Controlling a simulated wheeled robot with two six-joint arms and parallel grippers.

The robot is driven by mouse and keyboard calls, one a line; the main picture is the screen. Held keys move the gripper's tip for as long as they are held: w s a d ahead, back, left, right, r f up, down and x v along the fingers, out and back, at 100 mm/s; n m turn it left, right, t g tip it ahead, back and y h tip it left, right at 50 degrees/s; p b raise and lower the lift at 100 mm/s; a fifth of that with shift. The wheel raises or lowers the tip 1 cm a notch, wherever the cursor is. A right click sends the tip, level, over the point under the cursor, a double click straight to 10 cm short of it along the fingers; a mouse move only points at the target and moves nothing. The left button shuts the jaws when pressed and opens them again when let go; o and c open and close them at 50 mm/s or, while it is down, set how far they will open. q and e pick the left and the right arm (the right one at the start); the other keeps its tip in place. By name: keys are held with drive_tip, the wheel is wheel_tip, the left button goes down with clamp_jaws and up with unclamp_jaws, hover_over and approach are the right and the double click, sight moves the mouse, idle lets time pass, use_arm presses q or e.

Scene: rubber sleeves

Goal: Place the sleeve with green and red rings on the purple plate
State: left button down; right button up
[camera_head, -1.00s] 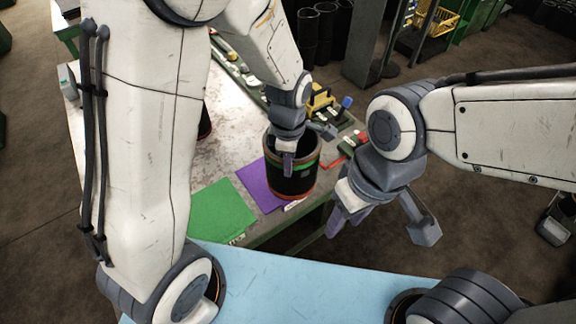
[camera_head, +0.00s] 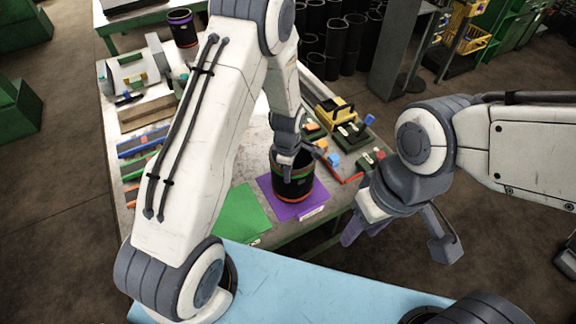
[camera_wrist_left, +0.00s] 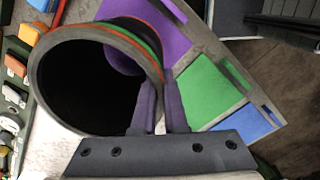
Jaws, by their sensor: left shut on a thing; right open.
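The black sleeve with green and red rings (camera_head: 293,185) is over the purple plate (camera_head: 310,207) in the head view. Its lower end appears at or just above the plate; I cannot tell whether it touches. My left gripper (camera_head: 287,160) is shut on the sleeve's wall at the near left rim. The left wrist view shows the sleeve's open mouth (camera_wrist_left: 80,85), with the fingers (camera_wrist_left: 160,108) on its wall and the purple plate (camera_wrist_left: 172,40) beyond. My right gripper (camera_head: 400,240) is open and empty, to the right of the table's front edge.
A green plate (camera_head: 240,212) lies left of the purple one. A blue plate (camera_wrist_left: 242,122) shows in the wrist view. Another dark sleeve (camera_head: 183,28) stands at the back left.

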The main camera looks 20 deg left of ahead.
use_arm(q)
drive_tip(key=shift+w+f, duration=0.1)
drive_tip(key=shift+f, duration=0.1)
drive_tip(key=c, duration=1.4)
unclamp_jaws()
drive_tip(key=shift+f, duration=0.2)
drive_tip(key=o, duration=0.4)
drive_tip(key=shift+o, duration=0.2)
drive_tip(key=shift+r, duration=0.15)
